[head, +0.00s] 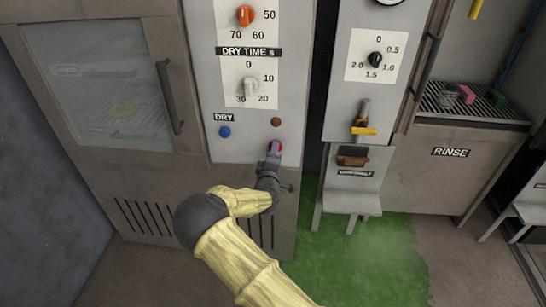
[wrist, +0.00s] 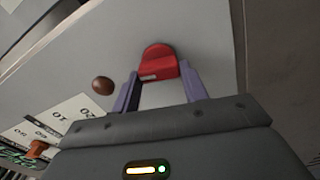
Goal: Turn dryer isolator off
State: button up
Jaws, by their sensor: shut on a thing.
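The dryer isolator is a red handle (wrist: 157,58) low on the grey dryer panel (head: 232,144). In the wrist view its rounded body stands out from the panel, with a small pale mark on its lower edge. In the head view only a little red shows past my fingers. My gripper (head: 273,152) is at the panel's lower right, its two purple fingers on either side of the handle. It is shut on the handle. The handle's dial marks, if any, are hidden.
A brown-red button (head: 275,122) sits just above the handle and a blue button (head: 225,132) to its left. Above them are a white dry-time knob (head: 250,88) and an orange knob (head: 245,15). A grey stand (head: 353,180) is to the right, over green floor.

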jog(key=shift+f+n+b, duration=0.15)
jog(key=shift+n+b, duration=0.15)
jog(key=shift+n, duration=0.9)
jog(key=o, duration=1)
jog(key=s, duration=1.7)
jog(key=shift+s+a, duration=0.25)
jog(key=shift+a, duration=0.1)
